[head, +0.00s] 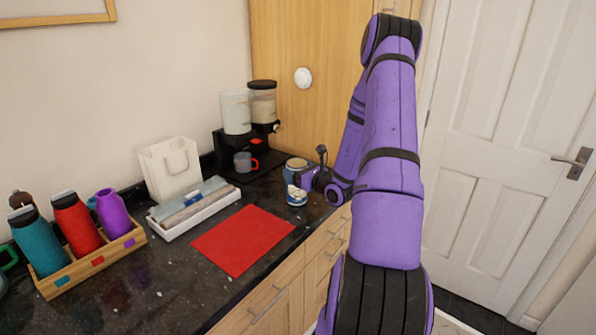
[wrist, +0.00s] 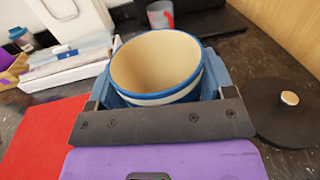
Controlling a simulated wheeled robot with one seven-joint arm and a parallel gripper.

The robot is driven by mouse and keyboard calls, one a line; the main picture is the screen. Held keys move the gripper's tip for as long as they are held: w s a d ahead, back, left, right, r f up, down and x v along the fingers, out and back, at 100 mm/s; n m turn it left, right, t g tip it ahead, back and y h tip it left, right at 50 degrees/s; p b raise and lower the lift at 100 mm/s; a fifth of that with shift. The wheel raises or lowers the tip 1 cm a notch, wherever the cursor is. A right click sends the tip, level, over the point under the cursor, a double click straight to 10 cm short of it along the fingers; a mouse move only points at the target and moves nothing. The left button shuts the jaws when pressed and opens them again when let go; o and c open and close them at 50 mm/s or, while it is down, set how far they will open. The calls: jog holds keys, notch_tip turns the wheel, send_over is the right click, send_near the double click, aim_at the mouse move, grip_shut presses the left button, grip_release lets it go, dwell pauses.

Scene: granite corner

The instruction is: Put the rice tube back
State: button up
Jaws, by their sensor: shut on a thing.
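Two clear tubes stand on a black dispenser at the back of the counter. The left tube (head: 236,112) has pale contents and shows no dark lid. The right tube (head: 262,104) has a black lid and pale contents. I cannot tell which is the rice tube. My gripper (head: 298,181) is shut on a blue-and-white striped canister (head: 297,197), upright near the counter's front edge, right of the dispenser. In the wrist view the canister (wrist: 155,66) is open-topped, with a cream inside that looks empty. I cannot tell if its base touches the counter.
A black lid with a pale knob (wrist: 290,98) lies right of the canister. A grey mug with a red handle (head: 243,161) stands under the dispenser.

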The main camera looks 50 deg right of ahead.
jog(key=o, duration=1.5)
jog(key=shift+f, duration=0.1)
